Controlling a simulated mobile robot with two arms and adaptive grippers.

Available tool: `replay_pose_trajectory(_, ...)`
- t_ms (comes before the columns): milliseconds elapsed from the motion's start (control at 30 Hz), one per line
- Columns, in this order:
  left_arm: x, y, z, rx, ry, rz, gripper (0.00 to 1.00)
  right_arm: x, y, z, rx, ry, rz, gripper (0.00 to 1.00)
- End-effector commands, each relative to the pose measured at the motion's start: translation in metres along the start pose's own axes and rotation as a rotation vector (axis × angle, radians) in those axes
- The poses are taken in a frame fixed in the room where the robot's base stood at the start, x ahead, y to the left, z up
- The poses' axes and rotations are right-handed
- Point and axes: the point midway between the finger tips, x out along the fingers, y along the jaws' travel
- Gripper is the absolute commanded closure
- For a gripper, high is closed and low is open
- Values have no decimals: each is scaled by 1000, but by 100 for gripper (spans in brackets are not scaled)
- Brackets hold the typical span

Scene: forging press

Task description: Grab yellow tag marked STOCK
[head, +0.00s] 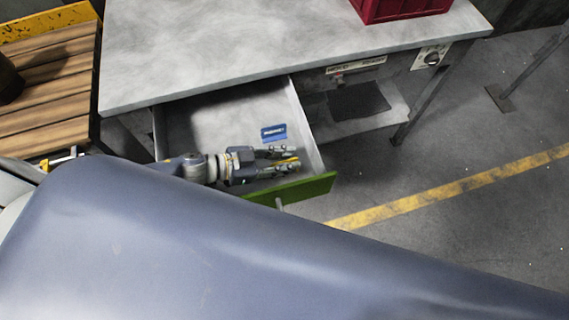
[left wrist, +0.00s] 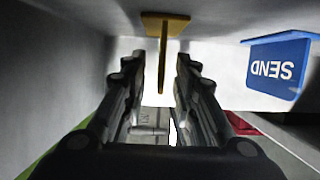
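A yellow tag (left wrist: 163,68) stands between the two fingers of my left gripper (left wrist: 163,75) in the left wrist view, seen nearly edge-on under a wider yellow top. Its lettering cannot be read. Gaps show on both sides of it, so the fingers are open around it and not pressed on it. In the head view my left gripper (head: 288,160) is low inside the open drawer, and a sliver of the yellow tag (head: 290,161) shows between its fingertips. My right gripper is not in view.
A blue tag (left wrist: 279,68) marked SEND is beside it, also seen in the head view (head: 273,132). The drawer has a green front (head: 312,188). The grey worktop (head: 230,45) overhangs the drawer and carries a red crate (head: 400,10). A wooden pallet (head: 45,110) lies left.

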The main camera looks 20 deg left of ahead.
Motion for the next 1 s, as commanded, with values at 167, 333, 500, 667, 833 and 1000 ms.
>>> replay_pose_trajectory(167,0,0,0,0,0,0,73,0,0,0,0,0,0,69)
replay_pose_trajectory(333,0,0,0,0,0,0,100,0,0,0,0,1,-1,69)
replay_pose_trajectory(500,0,0,0,0,0,1,100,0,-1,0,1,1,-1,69)
replay_pose_trajectory(667,0,0,-1,0,1,1,100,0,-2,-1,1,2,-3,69)
replay_pose_trajectory(833,-6,0,-15,4,2,2,100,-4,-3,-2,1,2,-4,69)
replay_pose_trajectory(1000,-17,0,-47,5,2,3,100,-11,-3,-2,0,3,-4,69)
